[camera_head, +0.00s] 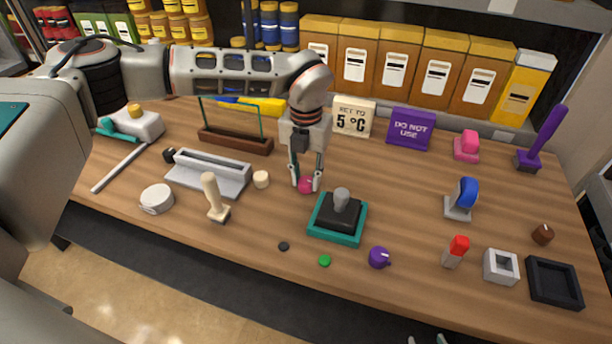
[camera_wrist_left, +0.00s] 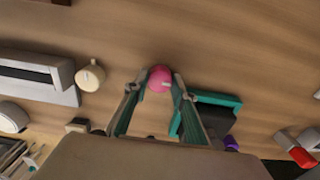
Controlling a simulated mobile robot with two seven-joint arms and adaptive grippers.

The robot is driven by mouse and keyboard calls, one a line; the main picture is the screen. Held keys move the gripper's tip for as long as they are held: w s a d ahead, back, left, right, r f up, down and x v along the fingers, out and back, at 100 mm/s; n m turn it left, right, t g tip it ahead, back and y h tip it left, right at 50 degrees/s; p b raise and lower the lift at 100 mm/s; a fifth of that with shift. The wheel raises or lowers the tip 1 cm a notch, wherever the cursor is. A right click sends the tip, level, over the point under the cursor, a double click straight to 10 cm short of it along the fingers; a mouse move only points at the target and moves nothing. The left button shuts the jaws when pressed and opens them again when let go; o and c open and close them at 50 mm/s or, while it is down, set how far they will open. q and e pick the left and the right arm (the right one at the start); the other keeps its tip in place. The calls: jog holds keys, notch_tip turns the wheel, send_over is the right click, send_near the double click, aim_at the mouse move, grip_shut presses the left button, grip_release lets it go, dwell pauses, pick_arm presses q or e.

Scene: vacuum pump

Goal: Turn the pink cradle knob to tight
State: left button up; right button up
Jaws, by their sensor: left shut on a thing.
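The round pink knob (camera_head: 306,185) is on the wooden table, left of the teal-based black block with a grey knob (camera_head: 340,214). My left gripper (camera_head: 307,180) points down over it, with one finger on each side. In the left wrist view, the pink knob (camera_wrist_left: 160,76) sits between the fingertips of my left gripper (camera_wrist_left: 160,88), which is shut on it. Any marking for tight or loose is not visible. My right gripper (camera_head: 427,339) shows only as two fingertips, apart, at the bottom edge.
A purple knob (camera_head: 379,257) and a green disc (camera_head: 324,261) lie near the front edge. A pink block (camera_head: 467,145) stands back right.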

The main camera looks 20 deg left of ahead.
aim_at(306, 180)
pick_arm(q)
jog(key=o, duration=1.1)
notch_tip(306, 180, up, 12)
jog(key=shift+r, duration=0.1)
